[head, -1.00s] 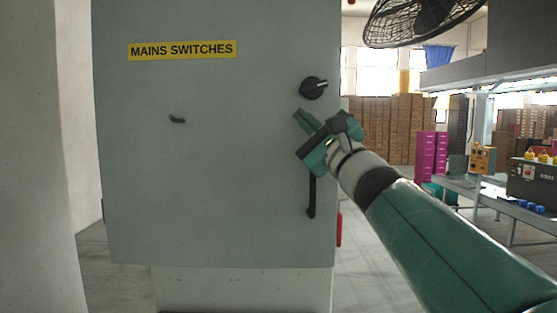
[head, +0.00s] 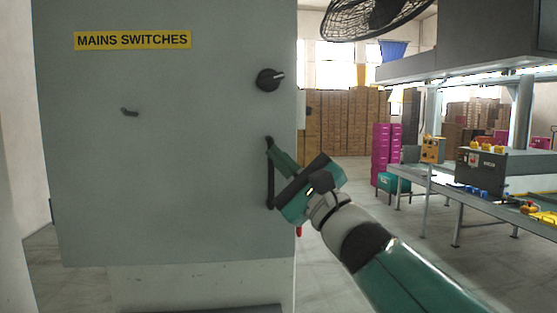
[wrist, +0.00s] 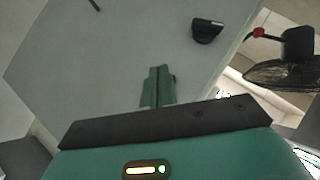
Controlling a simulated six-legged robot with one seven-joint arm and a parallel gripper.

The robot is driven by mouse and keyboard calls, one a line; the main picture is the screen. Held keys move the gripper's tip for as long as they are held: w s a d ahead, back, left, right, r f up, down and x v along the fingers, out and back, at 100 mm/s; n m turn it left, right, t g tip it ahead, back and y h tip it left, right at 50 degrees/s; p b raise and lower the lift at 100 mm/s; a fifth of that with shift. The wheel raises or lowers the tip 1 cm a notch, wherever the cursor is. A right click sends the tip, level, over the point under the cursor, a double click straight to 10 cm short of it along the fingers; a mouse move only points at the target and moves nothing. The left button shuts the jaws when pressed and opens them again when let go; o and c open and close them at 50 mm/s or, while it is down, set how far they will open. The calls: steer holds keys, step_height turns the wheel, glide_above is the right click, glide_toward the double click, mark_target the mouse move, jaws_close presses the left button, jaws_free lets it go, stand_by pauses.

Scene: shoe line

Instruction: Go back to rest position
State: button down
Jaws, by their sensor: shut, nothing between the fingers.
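My gripper (head: 272,146) is green with a dark body and is in front of the right part of the grey switch cabinet (head: 180,190). Its fingers are shut and empty, and they also show in the wrist view (wrist: 158,86). In the head view the fingers overlap the upper part of the black vertical handle (head: 270,190); I cannot tell whether they touch it. The black rotary switch (head: 269,80) is above the gripper, and it also shows in the wrist view (wrist: 207,31).
A yellow "MAINS SWITCHES" label (head: 132,40) is on the cabinet. A black fan (head: 375,15) hangs at top right. A workbench (head: 470,195) with boxes stands at right. Stacked brown cartons (head: 345,120) are behind. Floor is free between cabinet and bench.

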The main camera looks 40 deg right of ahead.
steer(key=w+a+f+n+g+y, duration=0.3)
steer(key=a+f+n+g+y, duration=0.75)
steer(key=a+f, duration=0.95)
steer(key=s+a+f+n+g+h, duration=0.1)
steer(key=s+f+n+g+h, duration=0.3)
steer(key=f+n, duration=0.3)
steer(key=s+a+f+n+g+h, duration=0.2)
steer(key=s+f+n+g+h, duration=0.2)
steer(key=f+n, duration=0.3)
step_height(320, 180, down, 2)
steer(key=shift+s+f+h, duration=0.1)
steer(key=shift+s+h, duration=0.1)
steer(key=shift+h, duration=0.65)
steer(key=c, duration=2)
jaws_free()
steer(key=shift+s+d+f+n+h, duration=0.1)
steer(key=shift+d+f+n+h, duration=0.1)
steer(key=shift+d+n+h, duration=0.1)
steer(key=o, duration=0.6)
steer(key=shift+a, duration=0.1)
